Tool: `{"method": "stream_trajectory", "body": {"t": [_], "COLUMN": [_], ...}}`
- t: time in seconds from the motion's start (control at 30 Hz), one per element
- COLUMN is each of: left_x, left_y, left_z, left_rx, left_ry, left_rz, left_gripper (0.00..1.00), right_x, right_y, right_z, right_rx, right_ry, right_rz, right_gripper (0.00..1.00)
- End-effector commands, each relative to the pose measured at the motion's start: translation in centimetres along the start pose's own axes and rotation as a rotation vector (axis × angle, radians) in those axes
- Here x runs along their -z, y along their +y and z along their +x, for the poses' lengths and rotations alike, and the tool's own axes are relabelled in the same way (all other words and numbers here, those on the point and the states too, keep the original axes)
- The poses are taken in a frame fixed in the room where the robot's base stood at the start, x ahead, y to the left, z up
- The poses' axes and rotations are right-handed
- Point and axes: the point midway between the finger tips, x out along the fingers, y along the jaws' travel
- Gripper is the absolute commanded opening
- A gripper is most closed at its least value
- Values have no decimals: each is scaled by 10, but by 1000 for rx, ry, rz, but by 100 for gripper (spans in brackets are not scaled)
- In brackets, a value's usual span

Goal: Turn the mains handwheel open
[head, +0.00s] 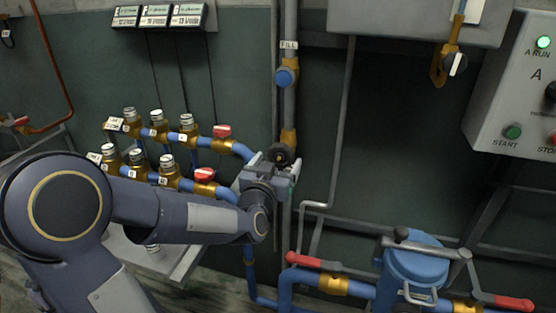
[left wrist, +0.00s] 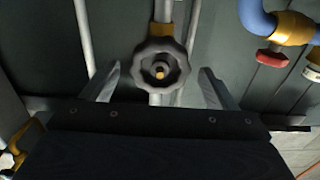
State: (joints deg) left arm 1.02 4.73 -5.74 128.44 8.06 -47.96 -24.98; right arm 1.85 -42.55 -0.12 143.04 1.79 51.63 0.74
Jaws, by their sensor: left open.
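The mains handwheel is a dark, scalloped wheel (head: 284,153) on a brass valve of the vertical grey pipe, just past my left gripper in the head view. In the left wrist view the handwheel (left wrist: 147,52) faces the camera, with a brass nut at its centre. My left gripper (head: 276,168) is open, its fingers on either side of the wheel in the left wrist view (left wrist: 160,72). Gaps show between wheel and fingers, and nothing is held. Part of the wheel is hidden by the gripper in the head view. My right gripper is not in view.
A blue-capped valve (head: 287,77) sits higher on this pipe, below a FILL label (head: 289,45). Left are brass manifold valves with red handles (head: 222,131). A blue canister (head: 415,263) and red-lever pipework stand lower right. A control panel (head: 520,95) is at right.

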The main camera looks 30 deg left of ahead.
Motion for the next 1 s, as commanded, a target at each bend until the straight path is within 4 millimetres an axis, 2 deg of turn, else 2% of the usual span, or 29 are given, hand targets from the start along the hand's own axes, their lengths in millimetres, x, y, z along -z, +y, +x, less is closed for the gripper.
{"method": "stream_trajectory", "body": {"t": [0.07,0.4,0.57,1.0], "left_x": [0,0,-1,-2], "left_y": [0,0,0,0], "left_z": [10,8,7,7], "left_rx": [0,0,1,0], "left_ry": [-1,1,2,5], "left_rz": [1,0,-32,-331], "left_gripper": [80,36,36,36], "right_x": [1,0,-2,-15], "right_y": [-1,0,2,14], "right_z": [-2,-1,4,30], "right_rx": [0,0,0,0], "right_ry": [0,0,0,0], "right_rz": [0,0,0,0], "right_gripper": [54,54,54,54]}}
